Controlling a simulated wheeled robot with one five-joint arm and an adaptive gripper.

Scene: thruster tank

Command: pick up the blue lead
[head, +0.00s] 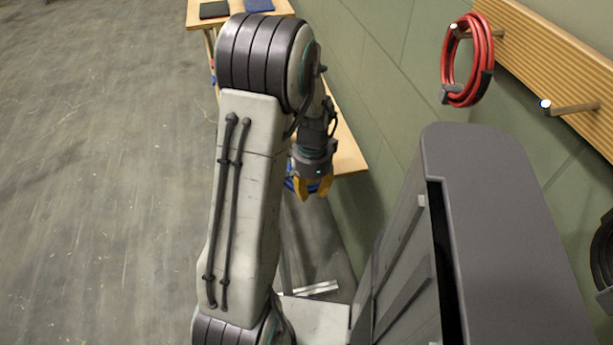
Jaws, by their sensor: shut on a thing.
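My gripper (313,189) hangs from my arm near the middle of the head view, with its orange fingers pointing down. It is shut on the blue lead (290,184). Only a small blue piece of the lead shows at the left side of the fingers. The rest of it is hidden behind my arm and gripper.
A wooden table (347,158) stands behind my gripper, with a dark flat item (214,10) and a blue flat item (259,5) at its far end. A red coiled lead (467,60) hangs on a wall peg; another peg (572,109) is empty. Open floor lies left.

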